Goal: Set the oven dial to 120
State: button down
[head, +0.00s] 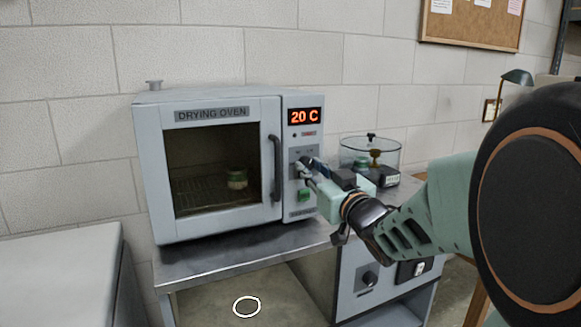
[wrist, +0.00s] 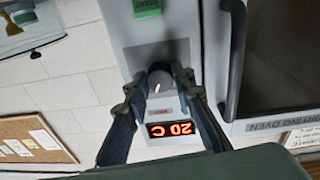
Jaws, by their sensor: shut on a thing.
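The drying oven (head: 215,112) stands on a metal-topped bench, its door shut. Its display (head: 305,116) reads 20 C in orange digits and shows upside down in the wrist view (wrist: 171,129). The oven dial (wrist: 159,78) is a dark round knob with a pale pointer mark, on the panel below the display. My gripper (wrist: 160,77) has a finger on each side of the dial and is shut on it. In the head view my gripper (head: 306,166) is at the panel and hides most of the dial.
A green button (head: 304,195) sits just below the dial, close to my gripper. The door handle (head: 275,168) stands out left of the panel. A clear round vessel (head: 370,148) stands right of the oven.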

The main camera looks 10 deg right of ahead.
jog(key=shift+r, duration=0.25)
jog(key=c, duration=2)
grip_release()
jog(key=shift+c, duration=0.2)
jog(key=o, duration=0.4)
jog(key=shift+f, duration=0.2)
